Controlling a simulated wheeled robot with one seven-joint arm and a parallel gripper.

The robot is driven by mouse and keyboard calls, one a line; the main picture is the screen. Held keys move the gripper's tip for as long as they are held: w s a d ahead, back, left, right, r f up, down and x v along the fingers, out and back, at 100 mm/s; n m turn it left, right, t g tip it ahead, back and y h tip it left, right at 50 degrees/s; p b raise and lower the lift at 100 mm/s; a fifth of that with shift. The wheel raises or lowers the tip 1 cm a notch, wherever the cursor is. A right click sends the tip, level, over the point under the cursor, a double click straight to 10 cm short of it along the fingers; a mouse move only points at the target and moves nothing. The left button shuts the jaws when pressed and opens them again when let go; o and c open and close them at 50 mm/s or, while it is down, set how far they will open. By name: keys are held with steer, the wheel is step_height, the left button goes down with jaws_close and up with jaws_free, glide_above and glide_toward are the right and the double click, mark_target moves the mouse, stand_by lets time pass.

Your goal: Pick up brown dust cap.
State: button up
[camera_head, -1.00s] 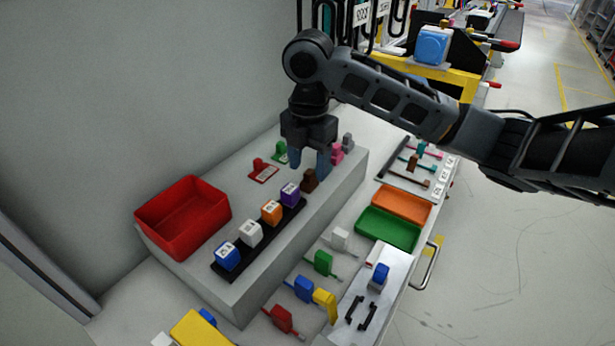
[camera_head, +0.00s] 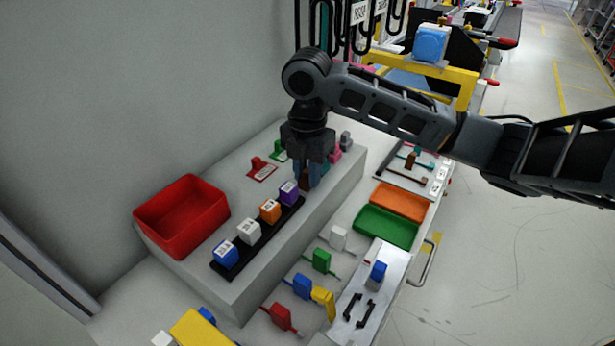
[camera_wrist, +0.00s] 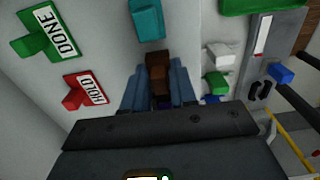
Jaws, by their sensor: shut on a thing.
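The brown dust cap (camera_wrist: 158,78) shows in the wrist view between the two bluish fingers of my gripper (camera_wrist: 158,88). The fingers are shut on it, one on each side. In the head view my gripper (camera_head: 308,178) is low over the grey raised block, just behind the purple cube, and the fingers largely hide the brown cap (camera_head: 305,177). I cannot tell whether the cap still touches the block's top.
A black strip (camera_head: 225,268) with purple, orange, white and blue cubes lies in front of my gripper. A red bin (camera_head: 183,217) stands left. Red HOLD (camera_wrist: 85,91) and green DONE (camera_wrist: 48,33) markers are nearby. Pink and grey pieces (camera_head: 345,138) stand behind.

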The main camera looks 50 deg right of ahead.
jaws_close()
steer(key=shift+r, duration=0.15)
